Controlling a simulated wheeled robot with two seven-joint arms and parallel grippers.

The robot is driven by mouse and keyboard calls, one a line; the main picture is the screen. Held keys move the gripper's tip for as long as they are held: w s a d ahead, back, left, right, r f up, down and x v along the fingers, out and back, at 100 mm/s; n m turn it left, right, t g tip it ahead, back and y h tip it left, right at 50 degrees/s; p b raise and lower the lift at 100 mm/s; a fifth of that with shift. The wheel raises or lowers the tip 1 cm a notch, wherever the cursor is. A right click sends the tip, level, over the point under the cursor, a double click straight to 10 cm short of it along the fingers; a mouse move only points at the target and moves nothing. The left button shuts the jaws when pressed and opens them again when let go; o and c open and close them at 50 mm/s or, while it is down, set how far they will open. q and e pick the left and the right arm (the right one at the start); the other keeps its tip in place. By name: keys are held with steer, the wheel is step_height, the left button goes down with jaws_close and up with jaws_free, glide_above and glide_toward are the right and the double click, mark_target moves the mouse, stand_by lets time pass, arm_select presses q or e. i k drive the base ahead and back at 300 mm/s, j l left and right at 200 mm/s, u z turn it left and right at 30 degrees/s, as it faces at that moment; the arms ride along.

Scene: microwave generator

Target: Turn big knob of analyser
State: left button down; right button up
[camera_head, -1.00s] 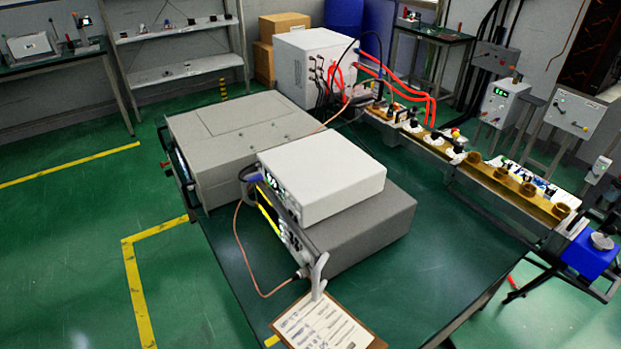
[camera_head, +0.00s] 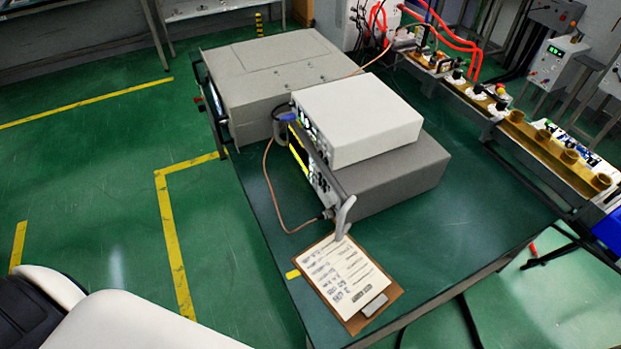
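Stacked instruments stand on the green table: a white box (camera_head: 362,122) on top of a wider grey box (camera_head: 408,178). Their front panels (camera_head: 314,172) face left and are seen at a steep angle. I cannot tell which unit is the analyser, and the big knob cannot be made out. A grey handle (camera_head: 344,214) sticks out at the near front corner of the lower box. A white arm link of mine shows at the lower left. Neither gripper is in view.
A large grey unit (camera_head: 270,75) stands behind the stack. A copper cable (camera_head: 268,185) loops off the front panel. A clipboard (camera_head: 350,282) lies at the table's near end. A long bench (camera_head: 530,140) with fittings runs at the right. Green floor left of the table is clear.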

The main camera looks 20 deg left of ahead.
mark_target(331, 197)
steer(key=k+j+u, duration=0.1)
steer(key=k+j, duration=0.9)
steer(key=k, duration=0.15)
